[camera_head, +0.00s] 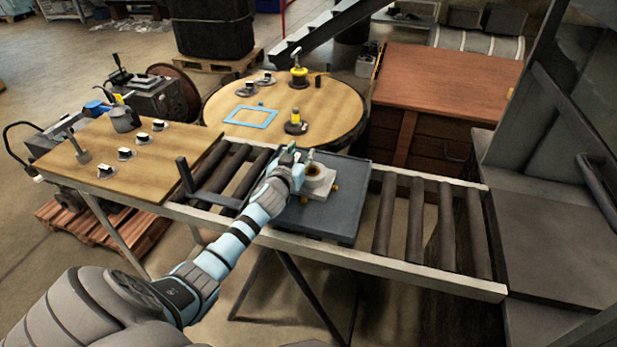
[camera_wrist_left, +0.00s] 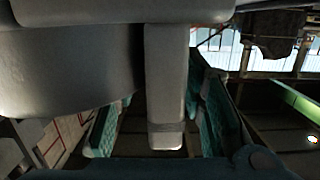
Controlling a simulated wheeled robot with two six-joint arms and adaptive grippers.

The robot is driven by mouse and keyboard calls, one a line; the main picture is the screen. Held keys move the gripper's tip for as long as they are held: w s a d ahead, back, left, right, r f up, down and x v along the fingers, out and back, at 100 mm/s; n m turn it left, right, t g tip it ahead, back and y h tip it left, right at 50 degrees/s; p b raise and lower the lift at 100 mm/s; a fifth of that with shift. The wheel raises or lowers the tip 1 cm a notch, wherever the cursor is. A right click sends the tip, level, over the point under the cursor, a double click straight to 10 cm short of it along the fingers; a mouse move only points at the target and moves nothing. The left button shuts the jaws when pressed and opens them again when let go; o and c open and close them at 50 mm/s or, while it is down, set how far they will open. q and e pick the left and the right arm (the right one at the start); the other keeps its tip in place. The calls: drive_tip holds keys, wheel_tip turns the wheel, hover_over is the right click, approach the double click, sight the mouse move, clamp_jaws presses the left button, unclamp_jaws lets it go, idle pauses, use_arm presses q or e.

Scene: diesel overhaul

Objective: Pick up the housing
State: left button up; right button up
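The housing (camera_head: 319,184) is a pale grey block with a round raised top and a brass-coloured ring. It sits on a dark flat plate (camera_head: 338,222) on the roller conveyor. My left gripper (camera_head: 299,156) is at the housing's upper left side, partly covering it. In the left wrist view, its green fingers (camera_wrist_left: 160,125) stand apart with a grey bar-like part showing between them. Large grey surfaces fill the upper left of that view, very close to the camera. Whether the fingers touch the housing cannot be told. My right gripper is not in view.
A round wooden table (camera_head: 335,108) behind the conveyor holds a blue frame (camera_head: 251,116) and small parts. A wooden board (camera_head: 85,165) with several small parts is at left. Bare rollers (camera_head: 430,225) lie right of the plate. A wooden cabinet (camera_head: 450,85) stands behind.

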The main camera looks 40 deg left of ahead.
use_arm(q)
drive_tip(key=shift+s, duration=0.1)
clamp_jaws()
drive_tip(key=shift+r, duration=0.2)
